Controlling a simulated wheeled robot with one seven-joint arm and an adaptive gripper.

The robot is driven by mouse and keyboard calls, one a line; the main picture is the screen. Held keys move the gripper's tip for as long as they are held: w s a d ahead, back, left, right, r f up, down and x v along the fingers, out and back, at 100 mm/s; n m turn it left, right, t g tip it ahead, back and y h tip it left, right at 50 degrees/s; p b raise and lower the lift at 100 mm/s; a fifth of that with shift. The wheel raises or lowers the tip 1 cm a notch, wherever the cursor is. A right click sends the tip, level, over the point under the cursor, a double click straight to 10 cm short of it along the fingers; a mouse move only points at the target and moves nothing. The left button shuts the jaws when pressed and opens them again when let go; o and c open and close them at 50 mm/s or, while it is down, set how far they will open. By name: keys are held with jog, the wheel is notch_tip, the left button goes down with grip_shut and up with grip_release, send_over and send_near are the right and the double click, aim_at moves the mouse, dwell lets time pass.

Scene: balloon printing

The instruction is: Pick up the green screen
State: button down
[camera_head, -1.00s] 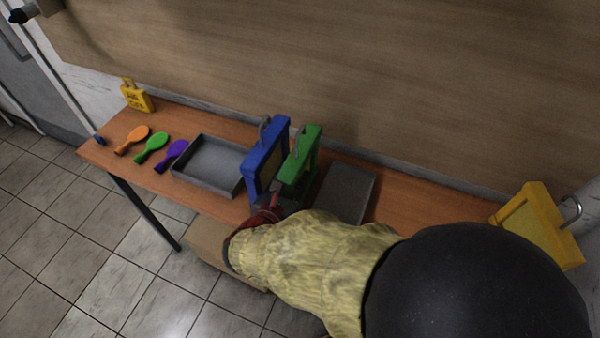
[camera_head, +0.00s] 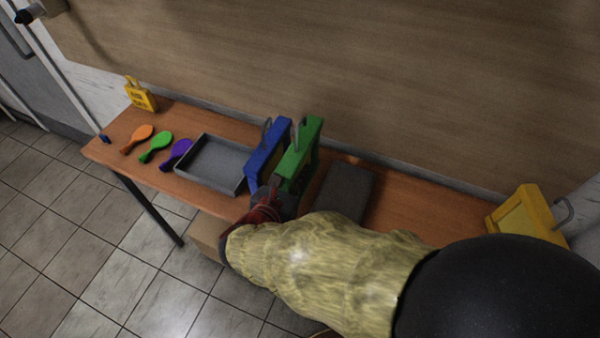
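The green screen (camera_head: 303,147) is an upright green frame with a hook-like handle, standing on the table just right of the blue screen (camera_head: 266,152). My gripper (camera_head: 287,188), dark with red parts behind it, is at the lower front of the green screen, close to the gap between the two screens. My sleeved arm reaches to it from the lower right. The fingertips are small and partly hidden, so I cannot tell whether they touch the green frame or how far they are apart.
A dark flat block (camera_head: 345,190) lies to the right. A yellow screen (camera_head: 523,218) stands far right, a yellow sign (camera_head: 140,95) far left.

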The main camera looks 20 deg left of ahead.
jog(key=s+r, duration=0.1)
jog(key=s+r+p, duration=0.1)
jog(key=s+r, duration=0.1)
jog(key=s+r+p, duration=0.1)
jog(key=r, duration=0.1)
jog(key=shift+s+d+r, duration=0.2)
jog(key=shift+s+d, duration=0.2)
jog(key=s+d+r+p, duration=0.1)
jog(key=s+r+p, duration=0.1)
jog(key=s, duration=0.5)
jog(key=shift+s+d+r+p, duration=0.3)
jog(key=shift+s+r+p, duration=0.05)
jog(key=shift+r, duration=0.2)
jog(key=shift+w, duration=0.1)
